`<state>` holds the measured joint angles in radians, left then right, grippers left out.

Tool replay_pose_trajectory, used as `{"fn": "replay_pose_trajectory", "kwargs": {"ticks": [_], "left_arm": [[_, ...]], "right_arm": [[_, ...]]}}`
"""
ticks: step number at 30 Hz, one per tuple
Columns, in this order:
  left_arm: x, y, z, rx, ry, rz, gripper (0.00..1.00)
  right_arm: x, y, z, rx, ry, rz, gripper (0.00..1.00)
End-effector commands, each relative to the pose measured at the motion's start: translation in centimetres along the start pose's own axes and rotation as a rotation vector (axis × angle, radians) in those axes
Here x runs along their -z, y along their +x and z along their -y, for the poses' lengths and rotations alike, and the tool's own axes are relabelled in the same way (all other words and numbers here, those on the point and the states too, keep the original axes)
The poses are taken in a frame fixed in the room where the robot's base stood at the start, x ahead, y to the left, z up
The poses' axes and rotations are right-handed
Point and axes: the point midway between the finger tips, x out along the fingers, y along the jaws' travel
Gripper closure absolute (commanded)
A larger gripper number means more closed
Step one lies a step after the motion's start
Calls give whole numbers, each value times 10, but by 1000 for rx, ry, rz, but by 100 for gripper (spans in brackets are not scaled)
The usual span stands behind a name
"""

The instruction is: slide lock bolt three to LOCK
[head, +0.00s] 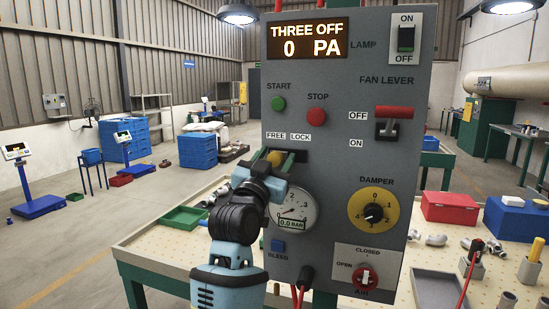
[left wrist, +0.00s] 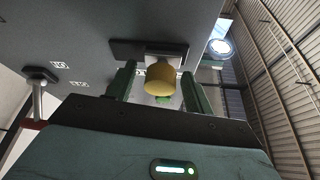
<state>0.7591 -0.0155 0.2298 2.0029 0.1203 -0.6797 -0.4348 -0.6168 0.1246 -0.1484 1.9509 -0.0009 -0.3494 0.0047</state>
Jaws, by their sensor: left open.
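The lock bolt's yellow knob (head: 275,157) sits in a dark slot on the grey panel (head: 340,80), under the FREE label (head: 275,135). The LOCK label (head: 301,137) is to its right. My left gripper (head: 268,167) is at the knob, its wrist partly covering the slot from below. In the left wrist view the yellow knob (left wrist: 161,80) shows between the two green fingers of my left gripper (left wrist: 159,84), with a gap on each side. The fingers are open. The display (head: 308,40) reads THREE OFF, 0 PA. My right gripper is not seen.
A gauge (head: 295,211) and the blue BLEED button (head: 278,246) lie just below the slot. START (head: 278,103) and STOP (head: 317,117) buttons are above. A red fan lever (head: 394,112) and yellow damper dial (head: 373,209) are to the right. The panel stands on a table with fittings.

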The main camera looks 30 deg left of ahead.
Motion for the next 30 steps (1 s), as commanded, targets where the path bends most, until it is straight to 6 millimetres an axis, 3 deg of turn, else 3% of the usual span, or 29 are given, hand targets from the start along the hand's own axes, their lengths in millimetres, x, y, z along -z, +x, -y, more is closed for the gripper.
{"fn": "replay_pose_trajectory", "kwargs": {"ticks": [11, 23, 26, 30], "left_arm": [[0, 5, 0, 0, 0, 1, 48], [-1, 5, 0, -1, 0, 1, 100], [0, 5, -4, -2, -2, 2, 100], [3, 7, -24, -3, -3, 3, 100]], "right_arm": [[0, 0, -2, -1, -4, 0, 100], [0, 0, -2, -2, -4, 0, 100], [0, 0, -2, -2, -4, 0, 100], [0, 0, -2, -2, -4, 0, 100]]}}
